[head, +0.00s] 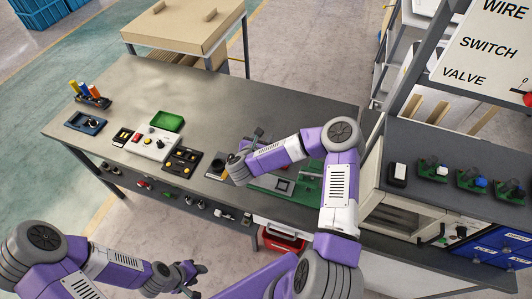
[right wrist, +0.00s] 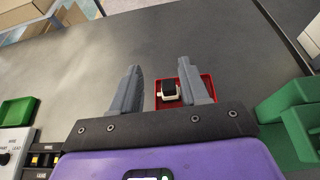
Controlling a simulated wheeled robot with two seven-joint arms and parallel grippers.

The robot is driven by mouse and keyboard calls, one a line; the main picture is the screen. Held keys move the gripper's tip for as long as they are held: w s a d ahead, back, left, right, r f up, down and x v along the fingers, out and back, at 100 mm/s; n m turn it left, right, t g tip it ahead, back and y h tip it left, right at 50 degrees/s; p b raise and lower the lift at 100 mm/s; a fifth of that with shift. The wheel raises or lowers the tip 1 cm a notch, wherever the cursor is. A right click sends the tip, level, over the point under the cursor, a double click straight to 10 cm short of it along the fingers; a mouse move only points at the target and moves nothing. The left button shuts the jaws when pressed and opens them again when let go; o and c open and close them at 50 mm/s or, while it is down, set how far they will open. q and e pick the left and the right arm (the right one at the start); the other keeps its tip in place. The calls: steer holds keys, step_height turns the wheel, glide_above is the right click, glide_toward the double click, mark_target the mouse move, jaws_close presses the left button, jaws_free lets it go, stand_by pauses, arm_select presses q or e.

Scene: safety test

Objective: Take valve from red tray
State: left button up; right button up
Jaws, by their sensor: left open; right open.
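The red tray (right wrist: 208,82) lies on the grey table in the right wrist view. A small block with a black top and a pale body (right wrist: 170,91) sits in it; I cannot tell for sure that it is the valve. My right gripper (right wrist: 158,68) is open and empty, with the block showing between its fingers and the right finger covering part of the tray. In the head view my right gripper (head: 257,136) is over the table, and my arm hides the tray. My left gripper (head: 196,279) is empty and open, low in front of the table.
A green tray (head: 167,122), a white control panel (head: 152,143) and a blue tray (head: 86,122) stand on the table's left. A green fixture (right wrist: 292,115) is close right of my right gripper. A red bin (head: 283,238) is below the table. The table's back is clear.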

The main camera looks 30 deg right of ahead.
step_height(320, 180, down, 9)
steer(key=b, duration=0.7)
steer(key=shift+w+f, duration=0.15)
steer(key=shift+f, duration=0.05)
steer(key=shift+w+d+f+b, duration=0.1)
steer(key=shift+w+f+b, duration=0.1)
steer(key=shift+b, duration=0.15)
steer(key=x, duration=0.7)
steer(key=shift+s+d+f+b, duration=0.1)
steer(key=shift+s+f+b, duration=0.15)
steer(key=shift+b, duration=0.15)
arm_select(q)
step_height(320, 180, down, 10)
steer(key=shift+w+f, duration=0.15)
steer(key=shift+f, duration=0.1)
arm_select(e)
steer(key=c, duration=0.8)
